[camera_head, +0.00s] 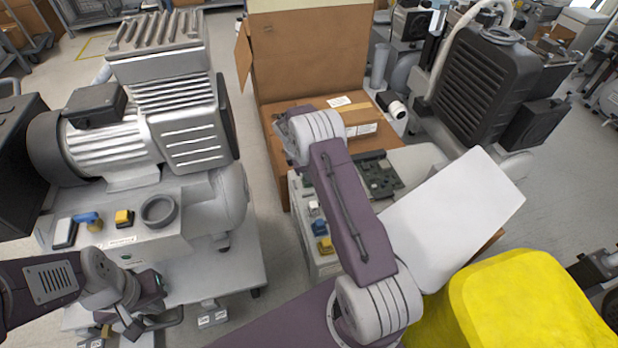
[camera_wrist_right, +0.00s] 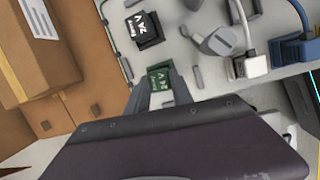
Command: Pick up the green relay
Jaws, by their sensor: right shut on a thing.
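The green relay (camera_wrist_right: 159,76) is a small green block with white markings, between the fingertips of my right gripper (camera_wrist_right: 161,84) in the right wrist view. The fingers are shut on it, close to a light grey panel (camera_wrist_right: 205,100). I cannot tell whether it still touches the panel. In the head view my right arm hides the relay and most of that gripper. My left gripper (camera_head: 148,318) is at the lower left, in front of the left compressor's base, with its fingers apart and nothing seen between them.
A black relay-like block (camera_wrist_right: 144,31), a grey lever (camera_wrist_right: 215,40) and blue and white plugs (camera_wrist_right: 292,47) sit on the panel. An open cardboard box (camera_head: 312,45) stands behind. A silver compressor (camera_head: 165,105) is at left; a yellow object (camera_head: 525,305) is at lower right.

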